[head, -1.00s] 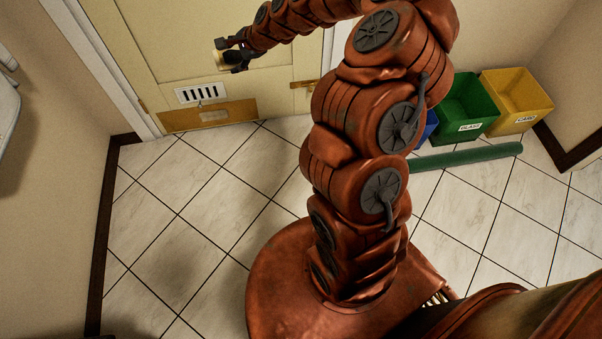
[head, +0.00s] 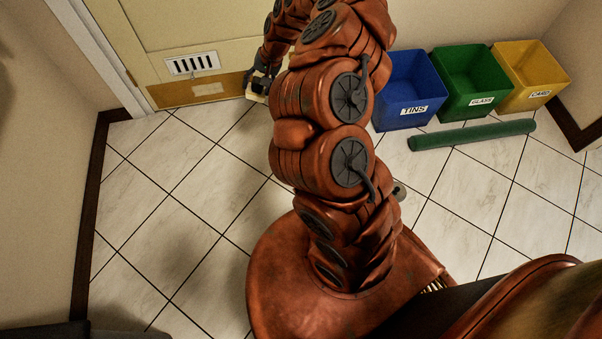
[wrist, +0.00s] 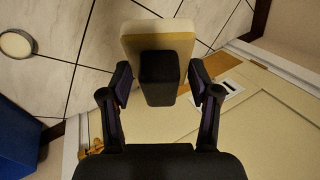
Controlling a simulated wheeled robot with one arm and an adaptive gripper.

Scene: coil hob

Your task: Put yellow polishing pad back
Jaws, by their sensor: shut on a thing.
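The yellow polishing pad (wrist: 158,42) is a pale, yellowish block with a black block-shaped part (wrist: 158,78) at its back. In the wrist view my gripper (wrist: 161,80) has its two fingers on either side of the black part and is shut on it. In the head view my gripper (head: 263,82) is small, in front of the lower part of the door, with the pale pad (head: 256,96) at its tip. The arm hides part of the area beside it.
A cream door (head: 180,30) with a vent (head: 192,64) stands behind the gripper. Blue (head: 404,92), green (head: 468,82) and yellow (head: 530,75) bins stand at the right. A green roll (head: 472,135) lies before them. Tiled floor at the left is clear.

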